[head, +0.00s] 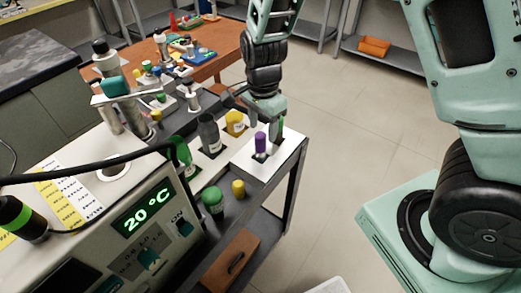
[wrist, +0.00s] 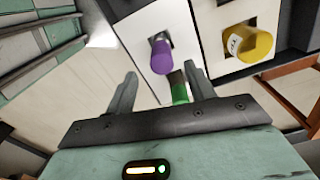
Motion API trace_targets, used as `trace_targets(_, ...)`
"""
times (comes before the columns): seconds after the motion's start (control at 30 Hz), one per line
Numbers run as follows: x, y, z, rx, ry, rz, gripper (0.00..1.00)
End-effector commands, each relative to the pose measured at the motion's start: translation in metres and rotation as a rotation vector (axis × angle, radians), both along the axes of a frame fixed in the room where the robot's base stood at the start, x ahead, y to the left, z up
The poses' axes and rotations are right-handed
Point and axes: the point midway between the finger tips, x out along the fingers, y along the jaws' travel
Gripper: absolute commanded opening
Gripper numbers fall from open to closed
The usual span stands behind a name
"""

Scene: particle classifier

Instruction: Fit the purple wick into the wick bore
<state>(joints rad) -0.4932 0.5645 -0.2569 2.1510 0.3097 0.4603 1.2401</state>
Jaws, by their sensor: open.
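The purple wick (head: 261,143) stands upright at a dark square opening in the white top panel (head: 281,158) of the cart-like machine. In the wrist view the purple wick (wrist: 161,57) shows its capped end beyond my fingertips, with the dark square opening beside it. How deep it sits is hidden, and I cannot tell whether this opening is the wick bore. My gripper (head: 263,118) is open just behind and above the wick. In the wrist view my gripper (wrist: 160,82) has its fingers spread, with the wick beyond them. A green piece (wrist: 180,90) shows near the right finger.
A yellow bottle (head: 236,123) and a grey bottle (head: 208,134) stand in openings left of the wick. A green cap (head: 213,200) and a yellow cap (head: 238,188) are in front. A black hose (head: 90,168) crosses the machine.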

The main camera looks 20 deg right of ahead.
Motion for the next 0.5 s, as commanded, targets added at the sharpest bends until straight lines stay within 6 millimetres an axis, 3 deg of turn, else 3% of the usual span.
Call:
trace_targets(0.27,0.000,0.001,-0.020,0.000,0.003,-0.001,0.54)
trace_targets(0.5,0.001,0.004,-0.053,0.000,0.004,0.000,0.54)
